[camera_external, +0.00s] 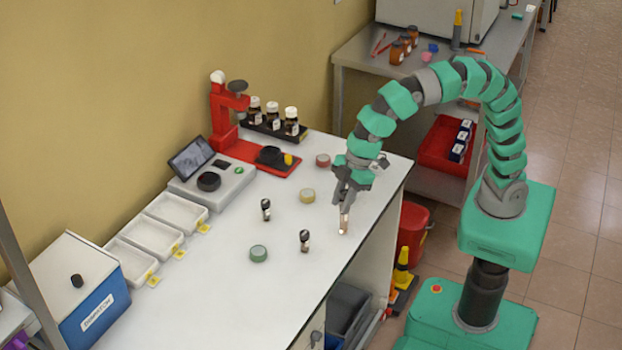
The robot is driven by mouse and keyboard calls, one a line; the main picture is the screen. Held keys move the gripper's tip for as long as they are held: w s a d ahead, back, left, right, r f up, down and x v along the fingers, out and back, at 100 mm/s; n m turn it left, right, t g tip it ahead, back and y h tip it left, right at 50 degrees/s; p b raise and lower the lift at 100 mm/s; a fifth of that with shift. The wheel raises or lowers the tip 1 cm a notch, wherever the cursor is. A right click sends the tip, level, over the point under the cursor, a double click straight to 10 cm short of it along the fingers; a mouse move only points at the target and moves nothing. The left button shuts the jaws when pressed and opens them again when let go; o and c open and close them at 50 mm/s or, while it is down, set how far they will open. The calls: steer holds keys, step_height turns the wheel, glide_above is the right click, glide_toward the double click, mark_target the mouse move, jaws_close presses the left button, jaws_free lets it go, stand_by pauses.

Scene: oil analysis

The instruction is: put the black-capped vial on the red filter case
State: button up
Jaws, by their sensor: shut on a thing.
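My gripper (343,212) points down over the right part of the white bench and is shut on a small vial (343,226). Only the pale, brownish lower part of this vial shows below the fingers; its cap colour cannot be made out. It is at or just above the bench top; I cannot tell whether it touches. The red filter case (323,160) is a small round case lying flat behind and left of my gripper, with nothing visible on it. Two other small vials with dark parts stand on the bench, one at the middle (265,209) and one nearer (304,240).
A yellow round case (307,195) and a green one (259,253) lie on the bench (215,290). White trays (152,239), a scale (212,180) and a red stand (222,115) line the wall side. Brown bottles (272,116) stand behind. The front bench area is clear.

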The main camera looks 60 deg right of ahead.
steer(key=w+d+m+t+h+p, duration=0.15)
steer(key=w+d, duration=0.25)
steer(key=d, duration=0.8)
steer(key=w+d+m+y, duration=0.1)
steer(key=w+d+m, duration=0.3)
steer(key=d, duration=0.7)
steer(key=d+h, duration=0.1)
steer(key=d, duration=1.3)
glide_above(321, 158)
steer(key=shift+m, duration=0.35)
step_height(321, 158, down, 7)
steer(key=shift+s+d+r, duration=0.1)
steer(key=shift+s, duration=0.05)
steer(key=shift+w+f, duration=0.2)
steer(key=shift+f, duration=1.6)
steer(key=shift+f, duration=0.15)
